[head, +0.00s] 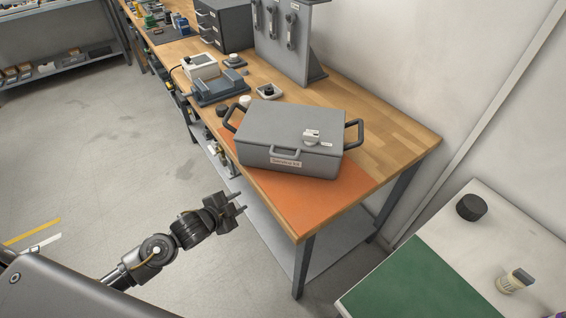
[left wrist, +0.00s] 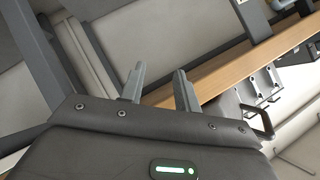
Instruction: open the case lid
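The grey case (head: 290,135) stands on an orange mat (head: 310,205) near the front end of the wooden bench. Its lid is shut. A small handle (head: 286,153) and a label (head: 286,163) are on its front face, and black handles stick out at both ends. A small light-coloured part (head: 312,138) lies on the lid. My left gripper (head: 240,202) is in front of the bench, left of the mat and apart from the case. Its two fingers (left wrist: 160,88) are spread, with nothing between them in the left wrist view. My right gripper is not in view.
A grey panel with hanging tools (head: 285,40) and a grey device (head: 218,88) stand behind the case. A white table with a green mat (head: 415,285) is at the lower right. The floor (head: 90,140) left of the bench is clear.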

